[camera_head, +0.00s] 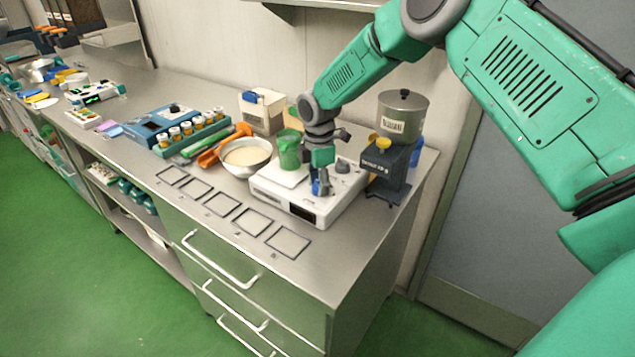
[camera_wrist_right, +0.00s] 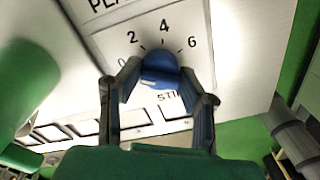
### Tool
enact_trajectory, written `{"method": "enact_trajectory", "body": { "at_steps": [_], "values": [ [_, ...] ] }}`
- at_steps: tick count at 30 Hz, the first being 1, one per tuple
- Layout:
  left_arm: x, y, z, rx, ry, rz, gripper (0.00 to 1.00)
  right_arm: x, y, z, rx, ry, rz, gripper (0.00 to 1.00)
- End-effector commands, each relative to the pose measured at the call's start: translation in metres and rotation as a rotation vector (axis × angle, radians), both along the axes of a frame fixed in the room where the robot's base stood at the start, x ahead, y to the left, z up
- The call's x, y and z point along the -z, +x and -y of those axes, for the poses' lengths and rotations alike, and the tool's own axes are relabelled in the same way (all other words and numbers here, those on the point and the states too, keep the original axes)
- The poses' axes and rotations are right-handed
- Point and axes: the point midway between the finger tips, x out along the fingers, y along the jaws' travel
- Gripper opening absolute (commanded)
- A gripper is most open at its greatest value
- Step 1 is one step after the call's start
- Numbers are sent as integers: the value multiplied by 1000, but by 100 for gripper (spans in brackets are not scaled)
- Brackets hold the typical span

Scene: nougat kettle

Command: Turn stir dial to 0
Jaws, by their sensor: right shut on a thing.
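The white hot plate stirrer (camera_head: 275,203) stands near the right end of the steel bench, with a green beaker (camera_head: 288,150) on it. The blue stir dial (camera_wrist_right: 158,68) is on its front panel. In the right wrist view the scale marks 0, 2, 4 and 6 curve around the dial, and the label below it is partly hidden. My right gripper (camera_wrist_right: 157,82) is shut on the dial, one finger on each side; it also shows over the panel in the head view (camera_head: 321,184). The dial's pointer direction is not clear. My left gripper is not in view.
A dark grinder with a metal hopper (camera_head: 402,118) stands close right of the stirrer. Outlined squares (camera_head: 288,241) on the front bench are empty.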

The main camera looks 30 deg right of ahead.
Motion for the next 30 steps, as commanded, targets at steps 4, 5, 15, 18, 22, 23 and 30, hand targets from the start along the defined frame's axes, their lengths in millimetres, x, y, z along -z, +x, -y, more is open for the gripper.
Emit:
{"method": "enact_trajectory", "body": {
  "at_steps": [4,5,15,18,22,23,30],
  "values": [
    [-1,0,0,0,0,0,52,-1,2,1,-72,-2,5,3],
    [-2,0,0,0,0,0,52,-1,2,1,-84,-2,5,3],
    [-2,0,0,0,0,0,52,-1,2,2,-150,-3,5,3],
    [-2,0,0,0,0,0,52,-1,2,2,-153,-4,6,3],
    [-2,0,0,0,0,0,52,-1,2,2,-153,-4,6,3],
    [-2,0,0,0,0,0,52,-2,2,2,-153,-4,7,3],
    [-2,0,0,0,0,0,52,-1,2,1,-152,-3,7,52]
  ]
}}
